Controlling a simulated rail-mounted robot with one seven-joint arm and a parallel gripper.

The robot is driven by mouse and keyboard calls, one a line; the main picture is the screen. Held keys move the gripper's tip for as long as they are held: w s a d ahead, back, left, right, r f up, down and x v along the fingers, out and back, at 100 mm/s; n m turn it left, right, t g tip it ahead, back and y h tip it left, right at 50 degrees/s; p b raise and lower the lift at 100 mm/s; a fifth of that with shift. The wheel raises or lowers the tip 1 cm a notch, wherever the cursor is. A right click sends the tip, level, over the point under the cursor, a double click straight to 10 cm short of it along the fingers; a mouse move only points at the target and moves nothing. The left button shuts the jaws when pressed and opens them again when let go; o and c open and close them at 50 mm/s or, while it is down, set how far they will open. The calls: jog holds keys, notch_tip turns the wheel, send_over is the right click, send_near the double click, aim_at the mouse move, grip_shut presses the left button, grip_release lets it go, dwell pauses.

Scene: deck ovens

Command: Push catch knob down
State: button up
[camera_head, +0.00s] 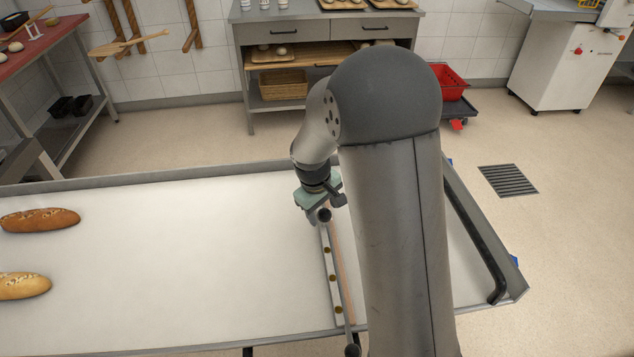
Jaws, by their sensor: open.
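My gripper (318,200) is at the end of my arm, over the right part of a pale flat loader surface (180,255). It points down and is small in this view, with its fingers mostly hidden. A round dark knob (324,215) shows right at the gripper, at the far end of a thin rail (330,265) with several brass studs. Whether the gripper touches this knob I cannot tell. Another dark knob (352,350) shows at the rail's near end, at the bottom edge of the picture. Which of them is the catch knob is not clear.
My arm hides part of the loader's right side. Two loaves (40,219) lie on the left. A dark bar handle (475,240) runs along the right edge. A grey work table (330,30) and a red crate (452,82) stand behind, across open floor.

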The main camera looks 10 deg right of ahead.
notch_tip(320, 180, up, 14)
jog(key=s+a, duration=0.1)
jog(key=a, duration=0.1)
jog(key=shift+s+a+f+p, duration=0.15)
jog(key=shift+a+f+p, duration=0.05)
jog(key=shift+p, duration=0.25)
jog(key=s+d+r+m+y+p, duration=0.1)
jog(key=s+r+m+p, duration=0.1)
jog(key=s, duration=1)
jog(key=s+r+m+y+p, duration=0.1)
jog(key=s+r+m+p, duration=0.2)
jog(key=s, duration=0.9)
jog(key=shift+d+r+g+p, duration=0.3)
jog(key=shift+d+p, duration=0.1)
jog(key=shift+p, duration=0.7)
dwell(1.4)
